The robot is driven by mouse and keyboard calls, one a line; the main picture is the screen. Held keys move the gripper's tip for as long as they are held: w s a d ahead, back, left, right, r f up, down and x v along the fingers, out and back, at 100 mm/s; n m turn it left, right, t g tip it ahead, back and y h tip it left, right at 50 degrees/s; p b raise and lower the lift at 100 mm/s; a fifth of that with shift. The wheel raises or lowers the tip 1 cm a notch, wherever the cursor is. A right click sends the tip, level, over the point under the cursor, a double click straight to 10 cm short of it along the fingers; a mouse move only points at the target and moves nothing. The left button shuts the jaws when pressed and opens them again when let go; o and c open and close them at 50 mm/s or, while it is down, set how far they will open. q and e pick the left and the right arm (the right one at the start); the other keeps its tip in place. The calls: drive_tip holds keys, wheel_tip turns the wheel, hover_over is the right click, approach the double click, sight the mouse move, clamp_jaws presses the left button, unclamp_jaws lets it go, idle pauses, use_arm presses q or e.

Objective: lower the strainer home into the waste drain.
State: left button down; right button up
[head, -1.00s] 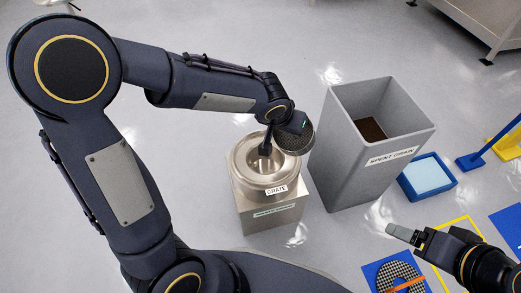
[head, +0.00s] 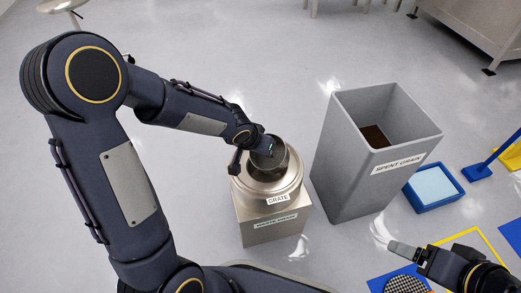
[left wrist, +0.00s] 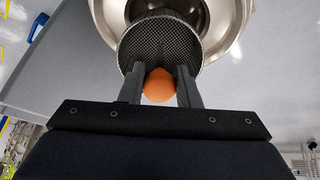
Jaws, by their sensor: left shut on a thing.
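The strainer is a dark mesh basket (left wrist: 160,38) with an orange knob (left wrist: 158,85). My left gripper (left wrist: 160,84) is shut on that knob, one finger on each side. In the head view the strainer (head: 278,156) is over the round opening of the steel waste drain (head: 272,222), which has a "GRATE" label on its rim. The strainer covers much of the opening, and I cannot tell how deep it sits. The drain's bright steel bowl (left wrist: 228,25) shows behind the strainer in the left wrist view. My right gripper (head: 404,249) is low at the right, away from the drain.
A tall grey "SPENT GRAIN" bin (head: 345,165) stands close to the drain's right. A blue tray (head: 433,190) lies right of the bin, with a blue-handled tool (head: 480,171) beyond it. Blue mats and a yellow outline lie at the lower right. The floor left of the drain is clear.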

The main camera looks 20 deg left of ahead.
use_arm(q)
drive_tip(key=shift+f+b, duration=0.55)
drive_tip(key=shift+b, duration=0.2)
drive_tip(key=c, duration=1.1)
unclamp_jaws()
drive_tip(key=shift+o, duration=0.2)
drive_tip(key=shift+r, duration=0.1)
drive_tip(key=shift+r+p, duration=0.15)
drive_tip(key=shift+p, duration=0.15)
drive_tip(key=s+a+r+n+p, duration=0.1)
drive_tip(key=s+a+r+p, duration=0.1)
drive_tip(key=s+r+p, duration=0.4)
drive_tip(key=s+a+r+p, duration=0.1)
drive_tip(key=s+a+r, duration=0.15)
drive_tip(key=r, duration=0.65)
drive_tip(key=s+r+n+h, duration=0.1)
drive_tip(key=s+r, duration=0.1)
drive_tip(key=s, duration=0.6)
drive_tip(key=s+d+r+n+h, duration=0.1)
drive_tip(key=s+r, duration=0.1)
drive_tip(key=s, duration=0.5)
drive_tip(key=shift+s+r, duration=0.15)
drive_tip(key=shift+s, duration=0.2)
